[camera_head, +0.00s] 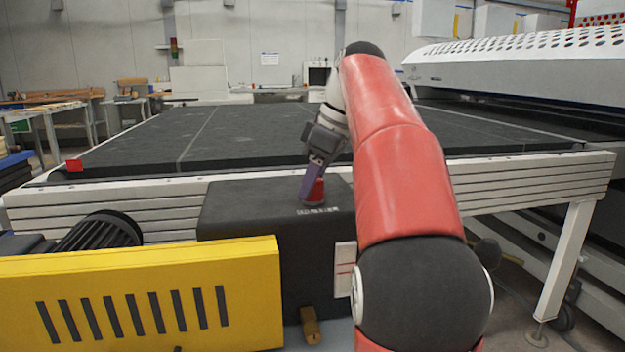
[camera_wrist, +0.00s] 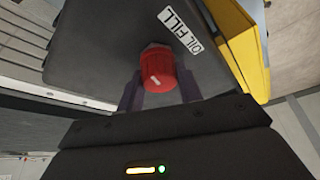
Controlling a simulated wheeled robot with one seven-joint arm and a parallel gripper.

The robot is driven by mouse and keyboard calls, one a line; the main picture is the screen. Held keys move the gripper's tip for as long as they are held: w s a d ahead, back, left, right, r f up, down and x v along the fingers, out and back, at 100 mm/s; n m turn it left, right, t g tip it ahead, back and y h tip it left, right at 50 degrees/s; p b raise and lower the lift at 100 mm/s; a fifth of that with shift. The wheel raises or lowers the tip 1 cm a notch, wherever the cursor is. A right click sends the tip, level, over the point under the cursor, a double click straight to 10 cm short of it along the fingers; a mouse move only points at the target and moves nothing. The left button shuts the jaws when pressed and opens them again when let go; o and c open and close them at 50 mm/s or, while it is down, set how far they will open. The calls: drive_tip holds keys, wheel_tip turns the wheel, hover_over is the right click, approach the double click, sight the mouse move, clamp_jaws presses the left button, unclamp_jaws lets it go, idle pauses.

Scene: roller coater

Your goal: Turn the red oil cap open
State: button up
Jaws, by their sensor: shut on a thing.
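The red oil cap (camera_wrist: 158,70) sits on top of a dark grey tank, beside a white "OIL FILL" label (camera_wrist: 180,32). The cap also shows in the head view (camera_head: 315,192), partly covered by the gripper. My gripper (camera_wrist: 160,88) is shut on the cap, with one purple finger on each side of it. In the head view my gripper (camera_head: 313,186) reaches down at a tilt to the tank top. The cap is seated on the tank (camera_head: 240,208), and I cannot tell how far it is turned.
A yellow slotted cover (camera_head: 140,262) stands in front of the tank at the left. A black ribbed motor (camera_head: 100,232) is behind it. The roller coater's wide black bed (camera_head: 240,135) lies behind the tank. A brass fitting (camera_head: 310,325) sticks out below.

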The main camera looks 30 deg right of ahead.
drive_tip(key=n+g, duration=0.1)
drive_tip(key=n, duration=0.1)
drive_tip(key=n+y, duration=0.1)
drive_tip(key=n, duration=0.2)
drive_tip(key=shift+n+g, duration=0.3)
drive_tip(key=shift+g, duration=0.1)
idle(0.3)
drive_tip(key=o, duration=1)
